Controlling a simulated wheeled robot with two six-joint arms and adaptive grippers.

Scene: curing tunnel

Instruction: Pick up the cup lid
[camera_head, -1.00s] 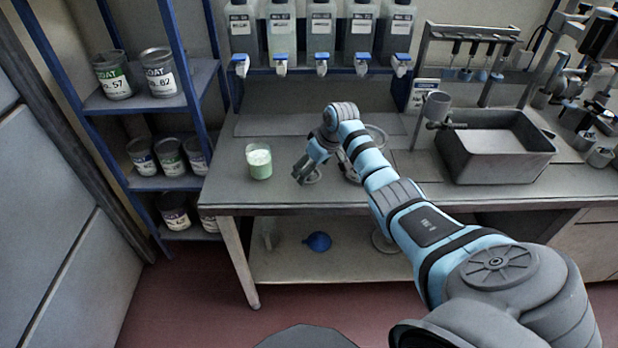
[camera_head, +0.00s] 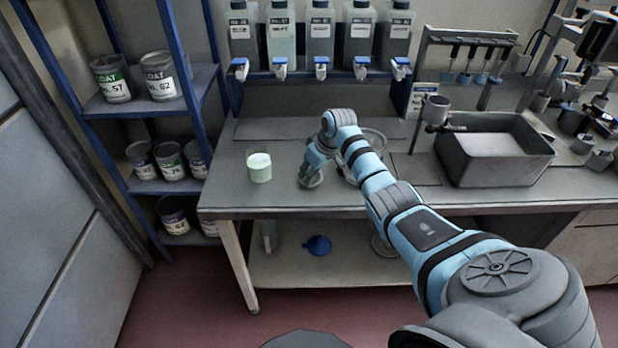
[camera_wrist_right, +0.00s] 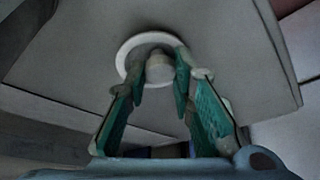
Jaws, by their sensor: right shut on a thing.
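The cup lid (camera_wrist_right: 127,57) is a pale round disc with a central knob (camera_wrist_right: 158,66), seen in the right wrist view. In the head view the lid (camera_head: 311,183) is mostly hidden under the gripper, at the table's surface. My right gripper (camera_head: 310,175) points down over it. In the right wrist view the gripper (camera_wrist_right: 161,75) has its green-padded fingers on either side of the knob, shut on it. I cannot tell any gap between lid and table. A clear cup (camera_head: 259,167) with pale green contents stands upright to the left. My left gripper is not in view.
The grey table (camera_head: 290,204) has free room around the cup. A round dish (camera_head: 372,138) is partly behind my right arm. A grey basin (camera_head: 495,160) stands at the right. Bottles with blue taps (camera_head: 321,65) line the back. A blue-posted can shelf (camera_head: 140,110) stands left.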

